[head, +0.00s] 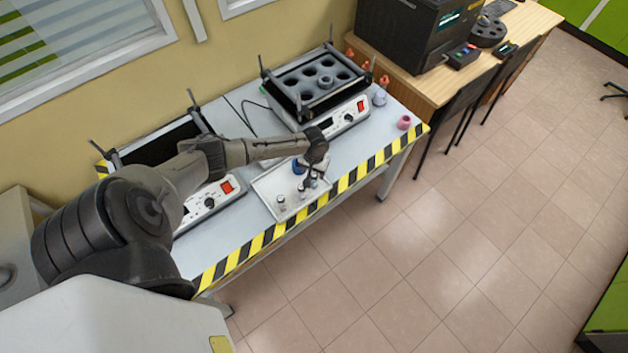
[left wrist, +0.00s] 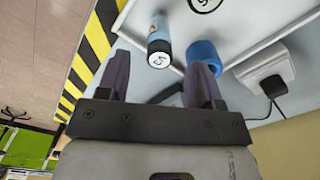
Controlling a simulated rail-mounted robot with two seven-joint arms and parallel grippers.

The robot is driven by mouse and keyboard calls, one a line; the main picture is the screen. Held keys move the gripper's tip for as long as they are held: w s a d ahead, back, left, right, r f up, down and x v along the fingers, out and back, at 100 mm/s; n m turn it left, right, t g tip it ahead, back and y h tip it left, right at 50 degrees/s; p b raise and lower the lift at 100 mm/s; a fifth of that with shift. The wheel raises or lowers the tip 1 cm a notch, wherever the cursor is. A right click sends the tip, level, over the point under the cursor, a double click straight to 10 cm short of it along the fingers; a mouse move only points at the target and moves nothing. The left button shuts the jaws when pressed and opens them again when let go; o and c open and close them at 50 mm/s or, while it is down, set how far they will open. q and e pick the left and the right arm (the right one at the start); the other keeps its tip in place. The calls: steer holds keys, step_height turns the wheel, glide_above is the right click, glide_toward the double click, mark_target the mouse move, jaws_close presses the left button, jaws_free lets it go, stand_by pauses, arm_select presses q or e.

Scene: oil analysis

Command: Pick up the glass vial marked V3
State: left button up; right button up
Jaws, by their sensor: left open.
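A small vial with a bluish body and a white cap (left wrist: 159,54) stands on the white tray in the left wrist view. Its cap bears a dark mark, turned round, that I cannot read for sure. My left gripper (head: 312,182) is open over the tray (head: 262,193) in the head view. In the left wrist view its two fingers (left wrist: 158,78) lie either side of the vial's cap, with gaps to both. Small capped vials (head: 281,202) also stand near the tray's front left in the head view. The gripper partly hides the tray's right part.
A blue cap or container (left wrist: 204,55) is close by the right finger. A shaker with a holed rack (head: 318,82) stands behind the tray; another stands at left under my arm. A pink item (head: 404,122) is near the table's striped edge (head: 345,182).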

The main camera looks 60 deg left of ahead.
mark_target(314, 175)
arm_select(q)
steer(key=shift+d+f+b, duration=0.1)
steer(key=shift+f+b, duration=0.2)
steer(key=shift+f, duration=1.45)
steer(key=c, duration=1)
steer(key=shift+r, duration=0.1)
